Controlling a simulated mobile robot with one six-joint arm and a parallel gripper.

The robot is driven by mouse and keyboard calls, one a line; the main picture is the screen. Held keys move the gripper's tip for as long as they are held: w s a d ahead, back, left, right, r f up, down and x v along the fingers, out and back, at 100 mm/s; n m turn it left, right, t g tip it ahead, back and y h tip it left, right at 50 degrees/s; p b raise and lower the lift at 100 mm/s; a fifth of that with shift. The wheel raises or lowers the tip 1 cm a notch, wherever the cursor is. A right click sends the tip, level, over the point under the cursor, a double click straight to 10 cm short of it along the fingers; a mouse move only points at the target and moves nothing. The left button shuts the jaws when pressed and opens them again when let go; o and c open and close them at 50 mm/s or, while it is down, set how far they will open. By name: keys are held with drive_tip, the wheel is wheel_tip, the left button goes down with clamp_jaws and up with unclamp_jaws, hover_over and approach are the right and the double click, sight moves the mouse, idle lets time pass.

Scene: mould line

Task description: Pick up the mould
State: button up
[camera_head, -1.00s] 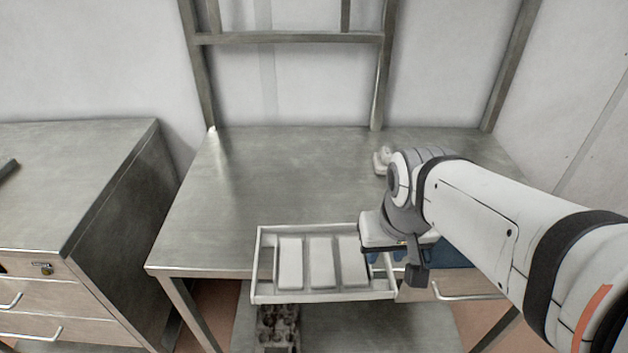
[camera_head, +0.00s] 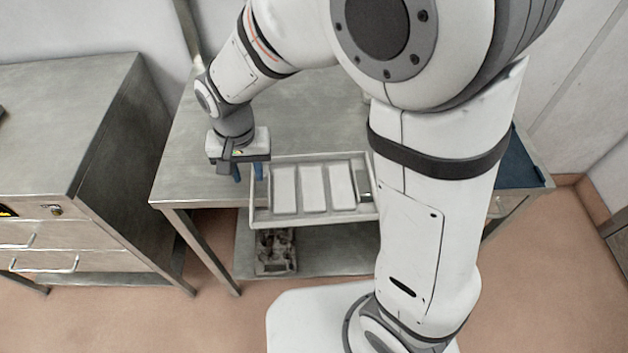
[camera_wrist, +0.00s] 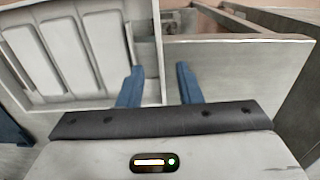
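The mould (camera_head: 312,217) is a pale, shallow tray with three long rectangular cavities side by side, lying at the front edge of the steel table. My gripper (camera_head: 248,172) is at the mould's left end, pointing down, with its blue fingers apart. In the wrist view my gripper (camera_wrist: 160,70) is open, with the end wall of the mould (camera_wrist: 158,45) between its fingers. One finger is on the cavity side and the other on the outer side. I see no contact, and cannot tell how far down the fingers reach.
The steel table (camera_head: 190,165) is bare left of the mould. A dark rack-like item (camera_head: 276,252) stands on the lower shelf (camera_head: 335,245). A drawer cabinet (camera_head: 70,120) stands at the left, across a gap. A blue surface (camera_head: 520,165) shows at the right. My arm hides the table's middle right.

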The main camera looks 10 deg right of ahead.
sight(252, 189)
wheel_tip(252, 189, down, 5)
drive_tip(key=shift+f+p, duration=0.2)
drive_tip(key=shift+p, duration=0.15)
clamp_jaws()
idle(0.4)
